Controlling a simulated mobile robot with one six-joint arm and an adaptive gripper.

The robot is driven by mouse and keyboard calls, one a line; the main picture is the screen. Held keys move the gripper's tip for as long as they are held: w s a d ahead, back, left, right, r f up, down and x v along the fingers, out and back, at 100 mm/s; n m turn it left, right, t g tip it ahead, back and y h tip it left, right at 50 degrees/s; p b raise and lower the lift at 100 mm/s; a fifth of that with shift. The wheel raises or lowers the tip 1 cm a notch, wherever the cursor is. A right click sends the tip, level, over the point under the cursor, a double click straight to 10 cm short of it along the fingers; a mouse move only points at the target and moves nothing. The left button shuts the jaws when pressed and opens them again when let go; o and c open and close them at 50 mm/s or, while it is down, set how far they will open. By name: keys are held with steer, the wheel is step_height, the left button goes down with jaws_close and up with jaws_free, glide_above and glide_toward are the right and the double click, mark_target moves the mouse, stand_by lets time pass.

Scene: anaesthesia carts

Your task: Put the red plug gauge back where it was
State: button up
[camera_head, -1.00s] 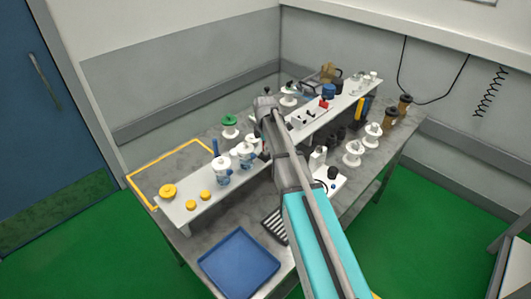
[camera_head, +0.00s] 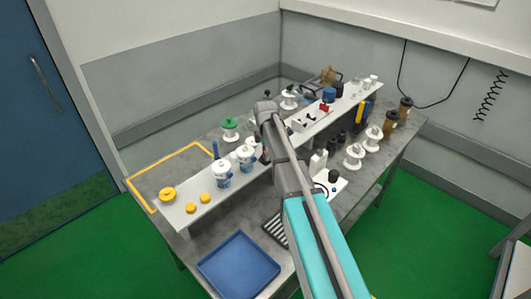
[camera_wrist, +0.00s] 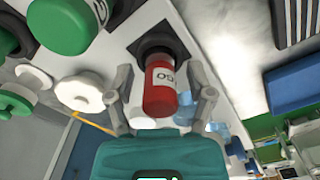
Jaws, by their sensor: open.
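The red plug gauge (camera_wrist: 160,88), a red cylinder with white "GO" lettering, shows in the middle of the wrist view. Its far end meets a dark round part on a black square base (camera_wrist: 178,44); I cannot tell how deep it sits. My gripper (camera_wrist: 160,78) is open, with one finger on each side of the gauge and a visible gap to each finger. In the head view my arm hides the gripper's fingers and most of the gauge.
A long white shelf (camera_head: 185,217) carries yellow knobs, white-and-blue jars and a small red block (camera_head: 324,107). A green-topped spool (camera_head: 230,123) stands behind it. A blue tray (camera_head: 240,266) lies at the front. White spools (camera_head: 355,155) and brown bottles stand right.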

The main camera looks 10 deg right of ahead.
steer(key=shift+r, duration=0.1)
step_height(320, 180, up, 12)
steer(key=p, duration=1.2)
stand_by(0.3)
stand_by(0.7)
steer(key=s+m, duration=1.8)
steer(key=s, duration=0.7)
steer(key=shift+s, duration=0.1)
